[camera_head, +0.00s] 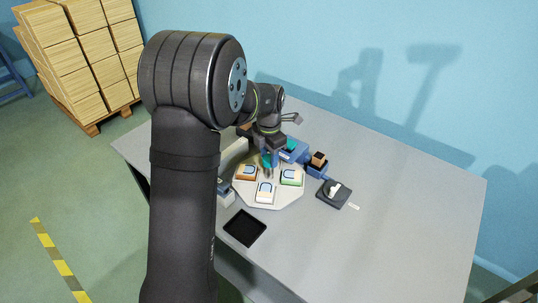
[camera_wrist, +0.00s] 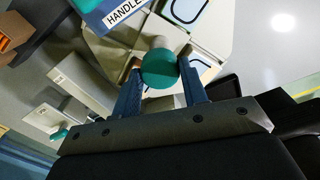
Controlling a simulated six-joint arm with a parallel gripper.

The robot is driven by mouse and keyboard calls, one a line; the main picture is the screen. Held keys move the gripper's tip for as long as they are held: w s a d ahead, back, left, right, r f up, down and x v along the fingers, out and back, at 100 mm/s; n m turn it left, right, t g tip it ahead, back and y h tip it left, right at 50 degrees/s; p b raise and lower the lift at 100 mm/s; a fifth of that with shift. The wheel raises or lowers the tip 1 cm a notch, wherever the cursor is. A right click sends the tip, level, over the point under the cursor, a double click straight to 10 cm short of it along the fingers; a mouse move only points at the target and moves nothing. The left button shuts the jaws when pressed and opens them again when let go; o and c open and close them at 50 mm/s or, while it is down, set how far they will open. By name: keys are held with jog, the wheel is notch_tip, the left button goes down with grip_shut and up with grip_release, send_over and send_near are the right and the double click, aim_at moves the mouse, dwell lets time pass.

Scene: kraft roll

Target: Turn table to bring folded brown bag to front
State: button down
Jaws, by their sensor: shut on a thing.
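The turntable (camera_head: 272,198) is a pale many-sided disc on the grey table. On it, a brown-orange piece with an arch shape (camera_head: 246,172) lies at the left; it looks like the folded brown bag. A white piece (camera_head: 265,193) lies at the front and a green-edged piece (camera_head: 291,177) at the right. My gripper (camera_head: 268,163) is over the back part of the disc. In the wrist view, its blue fingers are shut on a teal-topped post (camera_wrist: 160,69). The arm partly hides the disc's back.
A blue box (camera_head: 291,150) stands behind the disc, and a blue holder with a brown block (camera_head: 319,161) at back right. A dark device (camera_head: 334,193) sits right of the disc. A black tray (camera_head: 245,228) lies in front. The table's right side is clear.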

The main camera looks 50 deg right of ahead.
jog(key=shift+n, duration=3)
jog(key=c, duration=0.9)
grip_release()
jog(key=shift+o, duration=0.2)
jog(key=shift+r, duration=0.1)
notch_tip(320, 180, up, 17)
jog(key=shift+r, duration=0.15)
